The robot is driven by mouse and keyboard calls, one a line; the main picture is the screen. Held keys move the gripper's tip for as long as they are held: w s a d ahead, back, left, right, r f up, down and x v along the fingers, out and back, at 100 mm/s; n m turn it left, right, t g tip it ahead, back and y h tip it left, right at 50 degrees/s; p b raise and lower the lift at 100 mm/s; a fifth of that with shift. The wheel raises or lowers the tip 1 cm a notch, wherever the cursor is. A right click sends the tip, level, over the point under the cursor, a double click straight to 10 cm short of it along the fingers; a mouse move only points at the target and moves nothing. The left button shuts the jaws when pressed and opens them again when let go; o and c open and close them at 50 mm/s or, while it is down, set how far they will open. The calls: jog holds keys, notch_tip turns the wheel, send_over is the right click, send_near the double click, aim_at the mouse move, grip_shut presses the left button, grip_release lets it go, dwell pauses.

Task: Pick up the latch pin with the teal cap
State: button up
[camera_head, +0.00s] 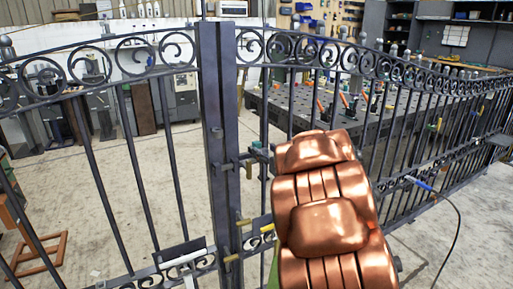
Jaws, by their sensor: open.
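The dark scroll gate's centre post (217,120) stands upright left of the middle. A small teal-green piece (257,145) shows at the post's right side, beside latch hardware; it may be the latch pin's teal cap, but it is too small to be sure. Its lower part is not clear. A large copper-coloured segmented body (325,215), which seems to be my arm, fills the lower middle and hides the gate behind it. I cannot make out my gripper or its fingertips in this view.
Brass-coloured stubs (244,222) stick out low on the post. A blue-handled tool (424,185) with a dark cable lies against the right gate leaf. Behind the gate are a perforated work table (285,112) and open concrete floor (110,195).

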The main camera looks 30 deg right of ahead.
aim_at(258, 145)
jog(key=w, duration=0.4)
jog(key=shift+w+r, duration=0.2)
jog(key=shift+w, duration=0.2)
jog(key=shift+w+f, duration=0.1)
jog(key=shift+w, duration=0.45)
jog(key=shift+d, duration=0.1)
grip_shut()
